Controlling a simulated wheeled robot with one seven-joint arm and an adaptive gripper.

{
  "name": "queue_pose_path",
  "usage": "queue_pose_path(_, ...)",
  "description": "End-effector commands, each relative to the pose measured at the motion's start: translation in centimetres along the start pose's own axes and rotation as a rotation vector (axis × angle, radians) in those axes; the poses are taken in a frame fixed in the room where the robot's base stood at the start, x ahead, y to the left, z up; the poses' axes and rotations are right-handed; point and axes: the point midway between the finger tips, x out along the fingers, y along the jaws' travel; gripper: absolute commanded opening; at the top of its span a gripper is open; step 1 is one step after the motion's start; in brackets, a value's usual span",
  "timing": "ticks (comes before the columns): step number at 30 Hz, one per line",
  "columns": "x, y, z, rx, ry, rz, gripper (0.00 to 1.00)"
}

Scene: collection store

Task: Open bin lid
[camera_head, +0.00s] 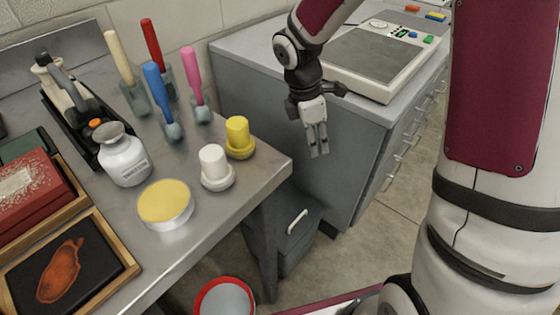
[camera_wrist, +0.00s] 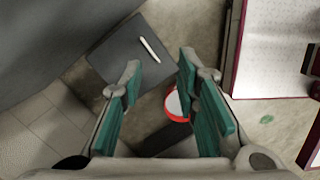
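A dark grey bin stands on the floor between the workbench and the grey cabinet. Its flat lid (camera_head: 282,228) appears shut and carries a pale bar handle (camera_head: 297,221). In the wrist view the lid (camera_wrist: 120,62) shows from above, with the handle (camera_wrist: 150,49) beyond my fingertips. My gripper (camera_head: 317,152) hangs pointing down above the bin, apart from it. Its two teal-padded fingers (camera_wrist: 160,72) are open with nothing between them. The lower part of the bin is partly hidden by the workbench leg.
A red-rimmed round container (camera_head: 225,298) stands on the floor near the bin. The metal workbench (camera_head: 262,172) holds jars, brushes and framed pieces. The grey cabinet (camera_head: 335,165) bears a device (camera_head: 378,60) on top. Open floor lies right of the bin.

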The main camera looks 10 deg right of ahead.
Motion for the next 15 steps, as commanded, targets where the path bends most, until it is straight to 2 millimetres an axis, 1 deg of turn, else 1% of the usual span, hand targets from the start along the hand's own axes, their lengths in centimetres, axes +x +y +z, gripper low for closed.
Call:
queue_pose_path(1,3.9,1.2,-1.2,-0.083,0.012,-0.025,0.29)
queue_pose_path(2,5.6,1.8,-1.8,-0.136,0.019,-0.035,0.29)
queue_pose_path(3,7.9,2.5,-2.6,-0.203,0.031,-0.046,0.29)
queue_pose_path(5,11.0,3.4,-3.8,-0.300,0.049,-0.060,0.29)
queue_pose_path(6,13.0,3.8,-4.6,-0.360,0.062,-0.068,0.29)
queue_pose_path(9,17.2,4.7,-6.3,-0.485,0.095,-0.079,0.29)
queue_pose_path(10,18.2,4.8,-6.7,-0.515,0.104,-0.082,0.29)
queue_pose_path(12,20.1,5.1,-7.5,-0.572,0.121,-0.086,0.29)
queue_pose_path(15,21.6,5.3,-8.2,-0.623,0.137,-0.088,0.29)
